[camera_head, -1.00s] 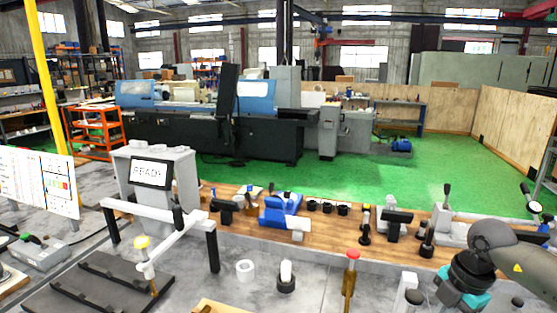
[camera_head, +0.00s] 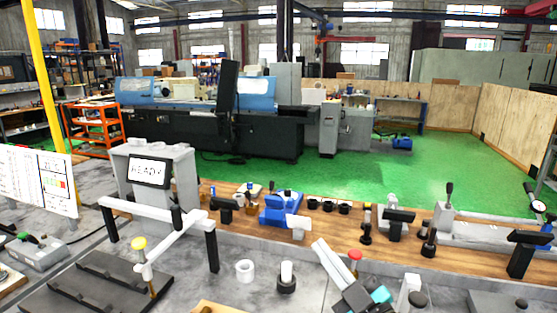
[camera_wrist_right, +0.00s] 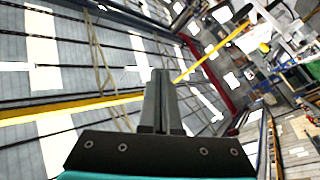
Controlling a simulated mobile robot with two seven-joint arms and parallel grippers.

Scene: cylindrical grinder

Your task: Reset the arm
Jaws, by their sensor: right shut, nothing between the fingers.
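My right gripper (camera_head: 321,244) rises from the bottom edge of the head view, right of centre. Its pale fingers point up and to the left, with a dark body and teal parts below. In the right wrist view the same gripper (camera_wrist_right: 160,75) has its fingers together with nothing between them, pointing toward the roof. The rest of my right arm is mostly out of the frame. My left gripper is not in either view.
A red-topped post (camera_head: 355,256) shows close beside my right gripper. A white-topped black cylinder (camera_head: 286,278) and a white ring (camera_head: 245,270) stand to its left. A wooden bench (camera_head: 330,225) with several fixtures lies behind. A display (camera_head: 150,171) reads READY.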

